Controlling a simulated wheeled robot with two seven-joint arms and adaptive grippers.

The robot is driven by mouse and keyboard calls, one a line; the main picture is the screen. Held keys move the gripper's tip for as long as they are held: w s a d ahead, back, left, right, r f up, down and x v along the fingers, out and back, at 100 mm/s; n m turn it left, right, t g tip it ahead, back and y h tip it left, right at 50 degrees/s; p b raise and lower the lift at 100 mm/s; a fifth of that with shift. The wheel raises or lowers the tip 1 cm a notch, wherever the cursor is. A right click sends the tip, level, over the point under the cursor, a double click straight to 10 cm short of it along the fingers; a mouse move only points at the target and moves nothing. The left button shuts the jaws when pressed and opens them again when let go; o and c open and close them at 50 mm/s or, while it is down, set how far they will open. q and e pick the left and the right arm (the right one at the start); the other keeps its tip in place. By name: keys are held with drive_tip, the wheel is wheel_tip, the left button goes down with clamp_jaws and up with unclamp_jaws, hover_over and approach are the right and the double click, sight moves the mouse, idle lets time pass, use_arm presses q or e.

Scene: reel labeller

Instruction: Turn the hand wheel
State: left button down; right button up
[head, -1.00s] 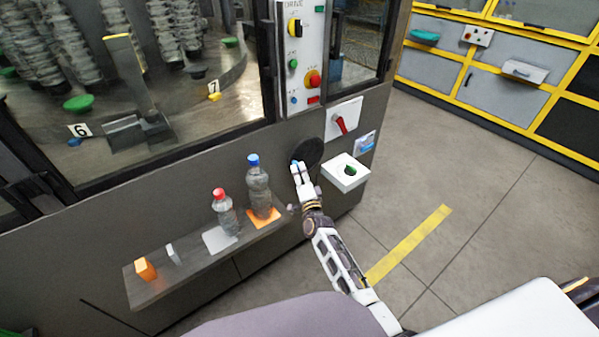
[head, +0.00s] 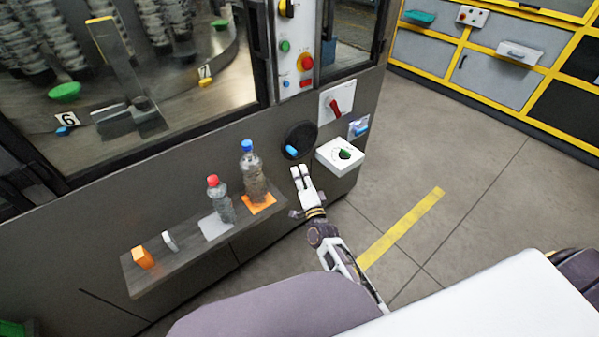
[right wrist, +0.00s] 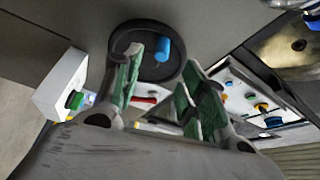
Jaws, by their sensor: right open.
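The hand wheel is a dark round disc (head: 299,136) on the grey machine front, with a blue handle (head: 291,151) at its lower left in the head view. My right gripper (head: 301,172) is open and empty, just below the wheel and apart from the handle. In the right wrist view the wheel (right wrist: 135,37) and its blue handle (right wrist: 163,50) show beyond the open green-padded fingers (right wrist: 160,85). The handle appears between the fingers' directions, ahead of the tips. My left gripper is not in view.
A white box with a green knob (head: 340,155) juts out right of the wheel. A red switch (head: 336,105) is above it. A shelf (head: 185,265) at left holds a blue-capped bottle (head: 252,170) and a red-capped bottle (head: 219,198). The floor at right is clear.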

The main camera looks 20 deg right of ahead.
drive_tip(key=shift+s+f, duration=0.1)
drive_tip(key=shift+s, duration=0.6)
